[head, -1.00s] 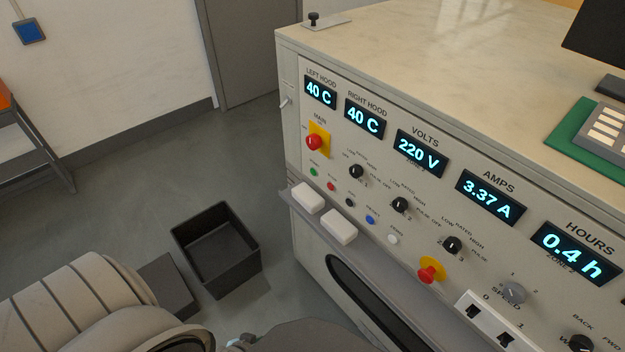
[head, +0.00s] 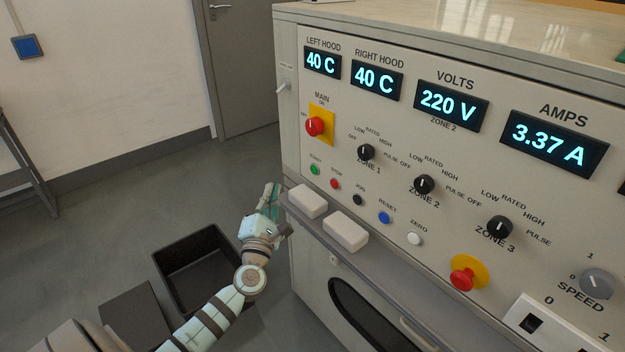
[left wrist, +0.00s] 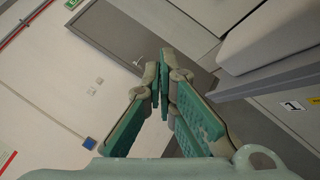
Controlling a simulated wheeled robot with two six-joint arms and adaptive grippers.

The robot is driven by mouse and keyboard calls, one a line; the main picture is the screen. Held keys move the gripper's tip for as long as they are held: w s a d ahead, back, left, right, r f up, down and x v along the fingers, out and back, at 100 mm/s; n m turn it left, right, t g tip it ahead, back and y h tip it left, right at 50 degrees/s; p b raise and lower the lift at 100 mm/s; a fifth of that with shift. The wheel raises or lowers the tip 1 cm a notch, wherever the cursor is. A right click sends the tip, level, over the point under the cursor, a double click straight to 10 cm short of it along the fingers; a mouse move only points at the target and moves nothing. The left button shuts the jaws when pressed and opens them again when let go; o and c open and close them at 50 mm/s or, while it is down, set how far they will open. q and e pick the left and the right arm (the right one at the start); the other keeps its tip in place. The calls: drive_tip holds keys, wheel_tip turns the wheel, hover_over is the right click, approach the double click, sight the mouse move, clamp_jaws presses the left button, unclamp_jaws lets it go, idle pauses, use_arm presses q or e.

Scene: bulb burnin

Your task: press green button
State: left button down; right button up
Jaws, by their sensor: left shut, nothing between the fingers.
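The green button (head: 314,169) is a small round button under the START label, at the left end of a button row on the machine's front panel. My left gripper (head: 272,192) is low and to the left of it in the head view, beside the panel's left edge, and appears apart from the button. In the left wrist view its green fingers (left wrist: 164,95) are closed together with nothing between them. The green button does not show in the left wrist view. My right gripper is not in view.
Red (head: 335,183), black (head: 358,199), blue (head: 384,217) and white (head: 414,239) buttons continue the row. Two white blocks (head: 307,201) (head: 345,233) sit on the ledge below. A red main switch (head: 315,126) is above. A black bin (head: 200,262) stands on the floor.

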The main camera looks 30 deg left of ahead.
sight(298, 192)
use_arm(q)
drive_tip(key=w+b, duration=0.1)
drive_tip(key=w, duration=0.1)
drive_tip(key=w+d+b, duration=0.1)
drive_tip(key=w, duration=0.2)
drive_tip(key=w+d+b, duration=0.1)
drive_tip(key=w, duration=0.2)
drive_tip(key=shift+d, duration=0.25)
drive_tip(key=shift+w, duration=0.25)
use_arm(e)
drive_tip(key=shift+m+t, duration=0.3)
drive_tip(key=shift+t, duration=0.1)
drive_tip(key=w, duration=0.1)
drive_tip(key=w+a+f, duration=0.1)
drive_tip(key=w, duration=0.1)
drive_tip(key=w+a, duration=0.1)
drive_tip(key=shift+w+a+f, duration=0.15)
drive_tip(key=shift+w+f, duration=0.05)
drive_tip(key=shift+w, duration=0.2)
use_arm(q)
drive_tip(key=shift+w+d, duration=0.2)
drive_tip(key=shift+w, duration=0.15)
